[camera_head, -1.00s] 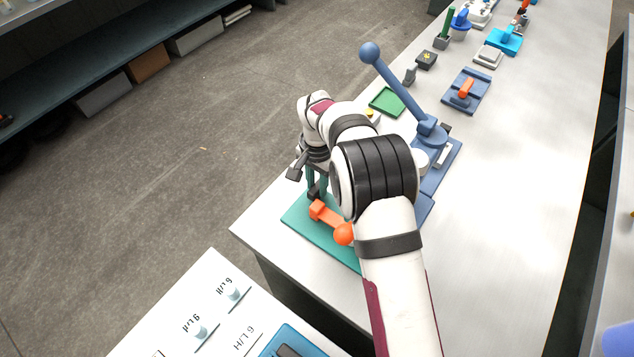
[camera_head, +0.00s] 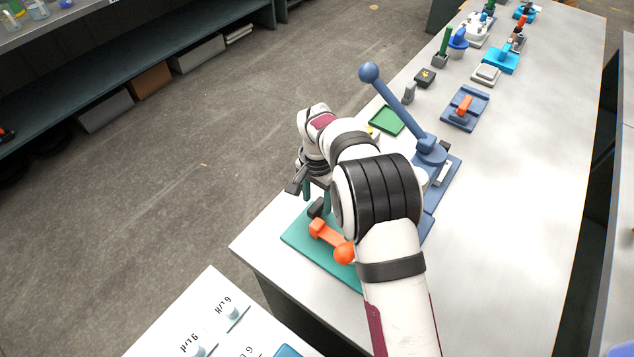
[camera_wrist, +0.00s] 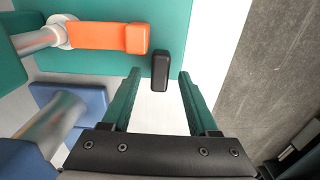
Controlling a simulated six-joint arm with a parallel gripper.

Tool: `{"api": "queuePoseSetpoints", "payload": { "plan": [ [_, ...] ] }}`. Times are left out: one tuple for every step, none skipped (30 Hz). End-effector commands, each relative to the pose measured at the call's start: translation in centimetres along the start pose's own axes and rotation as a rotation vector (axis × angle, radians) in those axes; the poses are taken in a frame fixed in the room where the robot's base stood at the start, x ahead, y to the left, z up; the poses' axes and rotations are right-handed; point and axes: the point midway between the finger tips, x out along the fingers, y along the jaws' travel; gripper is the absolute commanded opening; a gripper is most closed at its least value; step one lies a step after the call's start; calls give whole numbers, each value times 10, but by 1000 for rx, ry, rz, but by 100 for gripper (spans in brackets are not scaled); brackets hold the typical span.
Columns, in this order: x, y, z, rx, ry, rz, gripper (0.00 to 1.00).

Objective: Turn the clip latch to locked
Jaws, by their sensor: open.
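The latch appears to be the orange lever (camera_head: 328,234) with a round orange knob, on a teal base plate (camera_head: 300,241) at the near end of the bench. In the wrist view the orange lever (camera_wrist: 105,38) lies across the upper left, its blunt end pointing right. A small dark upright block (camera_wrist: 160,70) stands just right of that end, with a gap between them. My gripper (camera_wrist: 159,73) is open and empty, its two teal fingers pointing toward the block, one to each side in the picture. Whether they touch it cannot be told. My arm hides part of the plate.
A blue long-handled lever (camera_head: 395,102) with a ball end rises just behind my arm. A green tray (camera_head: 386,120) and a blue plate with a small orange handle (camera_head: 464,106) are farther back. A white panel (camera_head: 215,315) is at the front. The bench's right side is clear.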

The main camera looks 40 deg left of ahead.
Motion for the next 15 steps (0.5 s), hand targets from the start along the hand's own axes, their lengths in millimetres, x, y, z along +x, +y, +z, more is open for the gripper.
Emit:
{"api": "queuePoseSetpoints", "payload": {
  "plan": [
    [-12,-1,-1,1,3,-3,60],
    [-21,-1,-1,1,3,-4,60],
    [-34,-1,-1,0,3,-5,60],
    [-44,-1,-1,1,5,-6,60],
    [-54,-1,-1,1,5,-5,60],
    [-68,-1,0,1,3,-5,60],
    [-77,-1,-1,1,4,-5,60],
    [-87,-1,-1,1,4,-5,60],
    [-98,-1,0,1,3,-5,60],
    [-106,-1,-1,1,3,-4,60],
    [-114,-1,0,1,3,-4,60],
    [-122,0,0,1,2,-3,60],
    [-127,0,0,1,2,-2,60],
    [-132,0,0,0,2,-3,60],
    [-136,0,0,0,1,-2,60]
  ]
}}
